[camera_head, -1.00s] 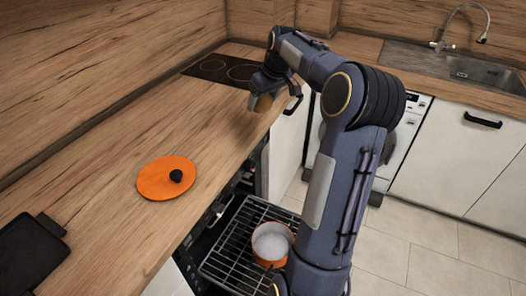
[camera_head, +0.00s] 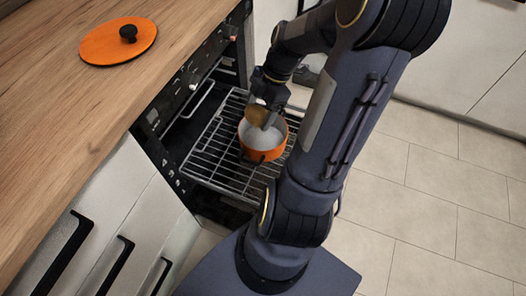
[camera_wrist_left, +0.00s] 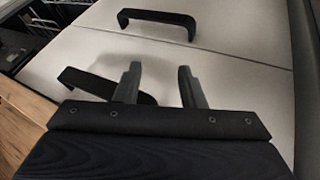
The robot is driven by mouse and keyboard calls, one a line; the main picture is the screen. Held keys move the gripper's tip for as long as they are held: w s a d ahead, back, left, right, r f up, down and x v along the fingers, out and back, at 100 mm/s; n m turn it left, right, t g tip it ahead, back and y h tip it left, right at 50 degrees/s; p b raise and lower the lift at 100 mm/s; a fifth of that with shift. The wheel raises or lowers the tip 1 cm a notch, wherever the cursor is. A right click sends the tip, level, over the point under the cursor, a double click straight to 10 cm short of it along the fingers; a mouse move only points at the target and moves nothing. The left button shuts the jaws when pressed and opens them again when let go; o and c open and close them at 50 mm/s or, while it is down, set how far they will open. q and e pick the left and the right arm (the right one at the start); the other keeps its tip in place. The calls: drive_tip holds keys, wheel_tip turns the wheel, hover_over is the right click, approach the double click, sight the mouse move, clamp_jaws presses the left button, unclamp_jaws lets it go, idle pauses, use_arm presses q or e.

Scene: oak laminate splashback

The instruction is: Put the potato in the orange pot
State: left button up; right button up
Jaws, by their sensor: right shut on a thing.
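The orange pot (camera_head: 262,152) stands upright on the pulled-out oven rack, with a pale inside. My right gripper (camera_head: 262,112) is shut on the brown potato (camera_head: 257,115) and holds it over the pot's opening, near the far rim. The fingers partly hide the potato; I cannot tell how deep it hangs relative to the rim. My left gripper (camera_wrist_left: 160,85) shows in the left wrist view with its two fingers apart and nothing between them, in front of pale drawer fronts. It is not in the head view.
The wire oven rack (camera_head: 213,165) sticks out from the oven. The orange lid (camera_head: 112,42) with a black knob lies on the wooden worktop (camera_head: 60,120). White drawers with black handles (camera_head: 65,250) are at lower left. The tiled floor at right is clear.

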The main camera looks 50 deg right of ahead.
drive_tip(key=s+a+f+n+g+b, duration=0.1)
drive_tip(key=s+a+f+n+b, duration=0.3)
drive_tip(key=f, duration=0.4)
drive_tip(key=b, duration=0.4)
hover_over(261, 144)
drive_tip(key=shift+m, duration=0.3)
drive_tip(key=f, duration=0.5)
drive_tip(key=d+f, duration=0.1)
drive_tip(key=f, duration=0.2)
drive_tip(key=shift+s+f, duration=0.35)
drive_tip(key=shift+w+f, duration=0.1)
drive_tip(key=shift+f, duration=0.1)
use_arm(q)
wheel_tip(261, 144, down, 11)
drive_tip(key=b, duration=0.1)
drive_tip(key=shift+f, duration=0.15)
use_arm(e)
drive_tip(key=shift+w+d+f, duration=0.1)
drive_tip(key=shift+d+f, duration=0.05)
drive_tip(key=shift+f, duration=0.75)
drive_tip(key=shift+w+d+f, duration=0.1)
drive_tip(key=shift+d+f, duration=0.05)
drive_tip(key=shift+f, duration=0.75)
use_arm(q)
drive_tip(key=shift+b, duration=0.3)
use_arm(e)
drive_tip(key=shift+f, duration=0.2)
drive_tip(key=o, duration=1)
drive_tip(key=shift+o, duration=0.2)
